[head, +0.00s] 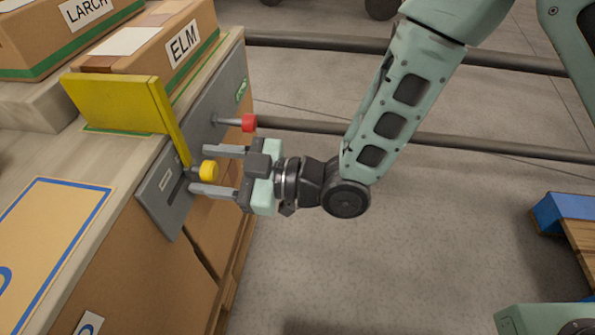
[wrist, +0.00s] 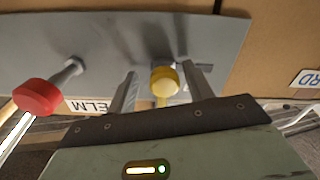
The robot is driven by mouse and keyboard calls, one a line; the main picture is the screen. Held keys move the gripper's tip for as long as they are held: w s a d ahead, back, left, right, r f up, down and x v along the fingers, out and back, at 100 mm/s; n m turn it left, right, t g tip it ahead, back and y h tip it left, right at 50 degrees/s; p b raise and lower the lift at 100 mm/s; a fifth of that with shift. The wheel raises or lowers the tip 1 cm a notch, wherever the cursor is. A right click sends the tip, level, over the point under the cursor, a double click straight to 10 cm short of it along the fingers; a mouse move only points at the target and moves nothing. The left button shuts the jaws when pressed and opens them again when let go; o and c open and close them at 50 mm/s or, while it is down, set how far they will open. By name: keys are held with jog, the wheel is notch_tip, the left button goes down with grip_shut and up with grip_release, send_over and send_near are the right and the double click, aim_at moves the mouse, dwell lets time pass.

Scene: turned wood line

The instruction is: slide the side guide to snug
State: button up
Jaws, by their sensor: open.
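The side guide (head: 122,102) is a yellow upright plate on the bench top, in front of the ELM box (head: 150,48). I cannot tell whether it touches the box. A yellow knob (head: 209,170) sticks out below the guide, over the grey side plate (head: 172,180); it also shows in the wrist view (wrist: 164,81). My gripper (head: 199,170) is open, its two fingers on either side of the yellow knob, with gaps visible in the wrist view (wrist: 161,72). The guide itself is out of the wrist view.
A red knob (head: 249,122) on a rod juts from the grey plate near my gripper; it is left of the fingers in the wrist view (wrist: 38,97). The LARCH box (head: 60,35) stands at the back left. Grey rails (head: 450,145) cross behind my arm.

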jog(key=s+d+p, duration=0.1)
jog(key=d+p, duration=0.3)
jog(key=d, duration=1.3)
jog(key=shift+s, duration=0.2)
jog(key=shift+a, duration=0.1)
